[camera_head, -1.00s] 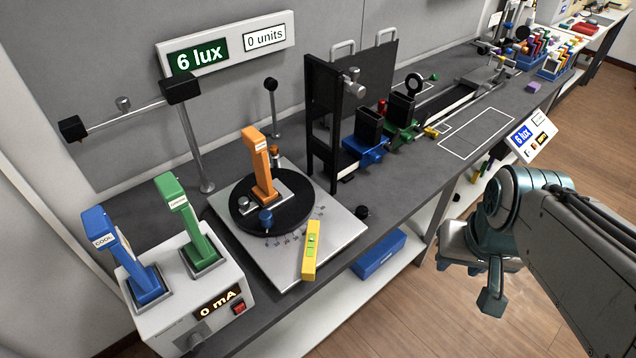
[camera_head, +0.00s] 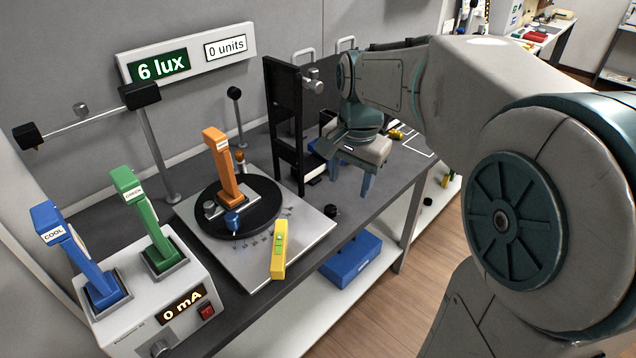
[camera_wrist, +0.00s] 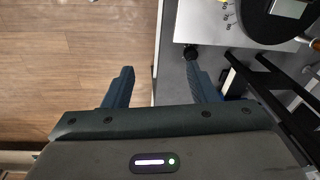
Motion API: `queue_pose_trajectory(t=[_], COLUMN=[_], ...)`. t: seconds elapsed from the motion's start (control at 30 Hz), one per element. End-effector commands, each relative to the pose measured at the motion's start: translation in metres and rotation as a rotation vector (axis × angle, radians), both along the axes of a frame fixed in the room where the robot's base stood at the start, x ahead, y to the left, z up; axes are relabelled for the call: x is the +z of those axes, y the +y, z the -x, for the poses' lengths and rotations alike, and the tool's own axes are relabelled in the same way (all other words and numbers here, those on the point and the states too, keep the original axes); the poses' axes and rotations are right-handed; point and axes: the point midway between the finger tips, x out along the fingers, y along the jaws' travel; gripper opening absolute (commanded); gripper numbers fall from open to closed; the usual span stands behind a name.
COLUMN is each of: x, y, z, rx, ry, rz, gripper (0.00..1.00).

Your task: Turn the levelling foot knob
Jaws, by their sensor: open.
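The levelling foot knob (camera_head: 331,210) is a small black knob at the right corner of the pale base plate (camera_head: 310,221). In the wrist view the knob (camera_wrist: 190,52) appears just beyond the tip of the right finger. My gripper (camera_head: 351,187) is open and empty, with its fingers pointing down, above and to the right of the knob in the head view. In the wrist view the gripper (camera_wrist: 160,70) straddles the bench's front edge, with the left finger over the floor and the right finger over the bench. A yellow spirit level (camera_head: 279,250) lies on the plate.
A black turntable (camera_head: 262,219) on the plate carries an orange lever (camera_head: 222,165). A black upright frame (camera_head: 287,125) stands close behind my gripper. A blue box (camera_head: 350,258) sits on the lower shelf. Open floor lies in front of the bench.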

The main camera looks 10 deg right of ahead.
Motion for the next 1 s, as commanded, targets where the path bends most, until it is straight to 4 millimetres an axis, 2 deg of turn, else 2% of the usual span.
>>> queue_pose_trajectory(t=[0.03, 0.2, 0.3, 0.43, 0.6, 0.77, 1.0], x=[-0.011, -0.026, -0.036, -0.046, -0.052, -0.065, -0.113], y=[0.001, 0.002, 0.003, 0.005, 0.006, 0.006, 0.006], z=[-0.018, -0.067, -0.090, -0.112, -0.124, -0.126, -0.125], rx=[-0.069, -0.318, -0.443, -0.563, -0.642, -0.653, -0.652], ry=[0.018, 0.064, 0.087, 0.106, 0.117, 0.120, 0.122], rz=[-0.006, -0.021, -0.023, -0.021, -0.019, -0.019, -0.018], gripper=[0.52, 0.52, 0.52, 0.52, 0.52, 0.52, 0.52])
